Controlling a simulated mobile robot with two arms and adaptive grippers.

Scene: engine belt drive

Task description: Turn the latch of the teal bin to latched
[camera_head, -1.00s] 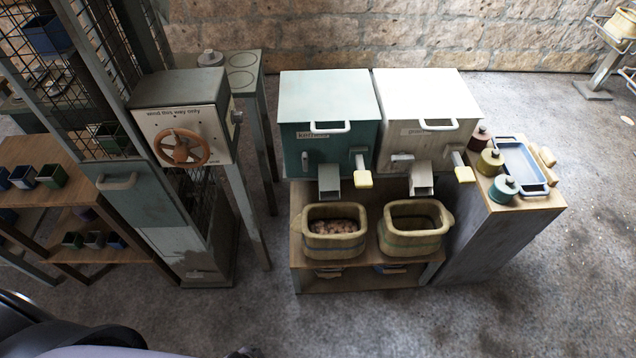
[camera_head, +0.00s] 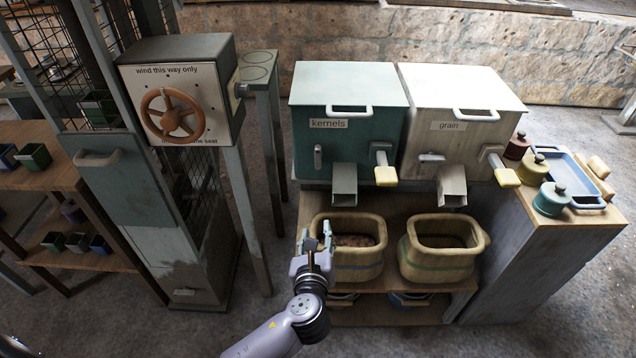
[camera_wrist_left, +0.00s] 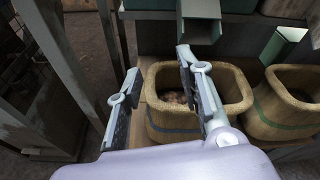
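The teal bin (camera_head: 349,120), labelled "kernels", stands on the bench with its lid down. Its latch (camera_head: 317,157) is a small grey lever standing upright on the left of its front. A yellow-ended lever (camera_head: 384,168) and a chute (camera_head: 344,182) are to the right of it. My left gripper (camera_head: 316,236) is below the latch, in front of the left basket (camera_head: 345,263), empty and apart from the latch. In the left wrist view its fingers (camera_wrist_left: 158,64) are spread open; the latch is not visible there. My right gripper is not in view.
The pale "grain" bin (camera_head: 462,103) stands to the right, its latch (camera_head: 431,158) lying sideways. A second basket (camera_head: 440,262) stands beside the first. A crank-wheel box (camera_head: 172,115) and its posts stand left. Jars and a blue tray (camera_head: 562,170) are at right.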

